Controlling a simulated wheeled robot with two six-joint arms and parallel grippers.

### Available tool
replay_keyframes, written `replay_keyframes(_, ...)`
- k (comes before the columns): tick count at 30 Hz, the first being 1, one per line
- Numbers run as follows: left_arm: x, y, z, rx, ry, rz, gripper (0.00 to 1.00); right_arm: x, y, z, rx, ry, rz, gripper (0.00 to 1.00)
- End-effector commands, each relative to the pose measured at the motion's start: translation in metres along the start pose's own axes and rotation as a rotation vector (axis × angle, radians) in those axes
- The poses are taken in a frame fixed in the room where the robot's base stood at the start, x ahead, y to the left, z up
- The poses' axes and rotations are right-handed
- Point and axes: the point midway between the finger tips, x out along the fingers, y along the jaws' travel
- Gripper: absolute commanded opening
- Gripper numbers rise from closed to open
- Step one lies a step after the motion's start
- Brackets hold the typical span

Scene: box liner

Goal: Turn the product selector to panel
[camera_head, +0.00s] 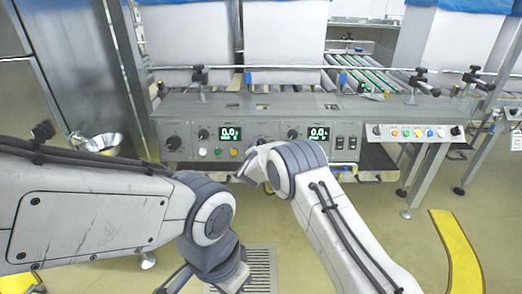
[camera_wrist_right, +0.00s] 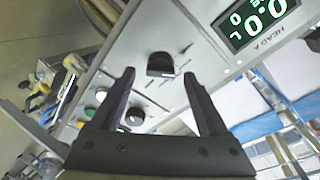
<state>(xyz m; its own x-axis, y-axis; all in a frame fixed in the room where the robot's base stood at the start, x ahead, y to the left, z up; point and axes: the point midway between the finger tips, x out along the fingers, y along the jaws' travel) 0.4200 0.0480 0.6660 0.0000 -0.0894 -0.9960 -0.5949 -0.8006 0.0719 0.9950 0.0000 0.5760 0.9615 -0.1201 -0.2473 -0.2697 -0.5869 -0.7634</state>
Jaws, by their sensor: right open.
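A grey control panel (camera_head: 270,112) spans the machine front, with dark knobs, two green-digit displays and coloured buttons. In the right wrist view, a black knob (camera_wrist_right: 160,64) stands on the panel just beyond the fingertips, between their lines. My right gripper (camera_wrist_right: 158,75) is open and empty, apart from the knob. In the head view its arm reaches the middle of the panel, and the gripper (camera_head: 248,168) is small there and partly hidden. My left gripper (camera_head: 178,280) is low, near the bottom edge, mostly cut off. The knob's label and pointer setting are too small to read.
A display (camera_wrist_right: 257,20) beside the words HEAD A is near the knob. A side panel (camera_head: 415,133) with coloured buttons stands to the right. White lined boxes (camera_head: 285,40) stand on the roller conveyor behind a rail. A yellow floor strip (camera_head: 455,250) lies at right.

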Motion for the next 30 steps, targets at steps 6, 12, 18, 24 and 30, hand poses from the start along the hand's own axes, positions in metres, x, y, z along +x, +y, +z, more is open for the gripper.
replay_keyframes(6,0.0034,-0.0002,0.0002,0.000,0.000,0.000,0.00,0.0104,-0.0003,0.0002,0.000,-0.001,-0.001,0.78)
replay_keyframes(12,0.0032,-0.0002,0.0002,0.000,0.000,0.000,0.00,0.0108,-0.0004,0.0002,-0.001,-0.002,-0.001,0.78)
replay_keyframes(18,0.0032,-0.0002,0.0002,0.000,0.000,0.000,0.00,0.0107,-0.0004,0.0001,-0.001,-0.002,-0.001,0.24)
replay_keyframes(24,0.0030,-0.0002,0.0002,0.000,0.000,0.000,0.00,0.0106,-0.0005,0.0000,-0.004,-0.002,-0.001,0.00)
replay_keyframes(30,-0.0003,0.0000,0.0000,0.000,0.000,0.000,0.00,0.0103,-0.0005,-0.0004,-0.046,-0.001,-0.007,0.00)
